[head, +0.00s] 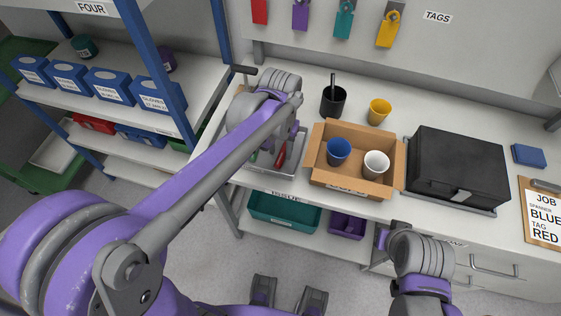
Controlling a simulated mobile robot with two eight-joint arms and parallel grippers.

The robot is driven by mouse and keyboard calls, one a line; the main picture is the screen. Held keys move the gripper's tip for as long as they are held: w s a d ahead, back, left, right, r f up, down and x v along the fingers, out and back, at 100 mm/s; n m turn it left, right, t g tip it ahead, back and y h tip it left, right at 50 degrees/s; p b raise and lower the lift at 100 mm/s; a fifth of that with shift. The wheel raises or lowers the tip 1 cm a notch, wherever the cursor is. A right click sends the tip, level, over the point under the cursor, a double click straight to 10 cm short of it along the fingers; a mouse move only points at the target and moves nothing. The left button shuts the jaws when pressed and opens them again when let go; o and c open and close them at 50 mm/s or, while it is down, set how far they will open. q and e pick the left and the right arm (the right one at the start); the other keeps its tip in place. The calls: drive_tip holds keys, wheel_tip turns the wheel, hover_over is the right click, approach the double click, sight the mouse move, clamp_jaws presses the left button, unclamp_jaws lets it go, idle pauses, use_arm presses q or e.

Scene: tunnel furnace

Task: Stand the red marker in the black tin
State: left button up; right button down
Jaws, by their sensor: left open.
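The black tin (333,103) stands upright at the back of the bench, with a dark, thin item sticking up out of it. A red item (280,153), which looks like the red marker, lies in a grey metal tray (287,170), partly covered by my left arm. My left gripper (246,76) is above the bench, behind and left of the tray, and left of the tin. It is open; its fingers are mostly hidden by its own wrist. My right gripper (383,238) is low at the bench's front edge, and its fingers do not show clearly.
A cardboard box (350,188) holds a blue cup (339,150) and a white cup (376,164). A yellow cup (379,110) stands right of the tin. A black case (458,165) fills the bench further right. A blue-post shelf (155,70) stands left.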

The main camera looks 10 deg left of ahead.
sight(280, 157)
use_arm(q)
drive_tip(key=shift+f+b, duration=0.35)
drive_tip(key=shift+f, duration=0.65)
use_arm(e)
drive_tip(key=shift+s+f, duration=0.15)
drive_tip(key=shift+f, duration=0.55)
drive_tip(key=shift+f, duration=0.1)
use_arm(q)
drive_tip(key=shift+f+b, duration=0.35)
drive_tip(key=shift+f, duration=0.1)
clamp_jaws()
use_arm(e)
drive_tip(key=shift+s+f, duration=0.1)
drive_tip(key=shift+f, duration=0.15)
use_arm(q)
drive_tip(key=shift+r, duration=0.1)
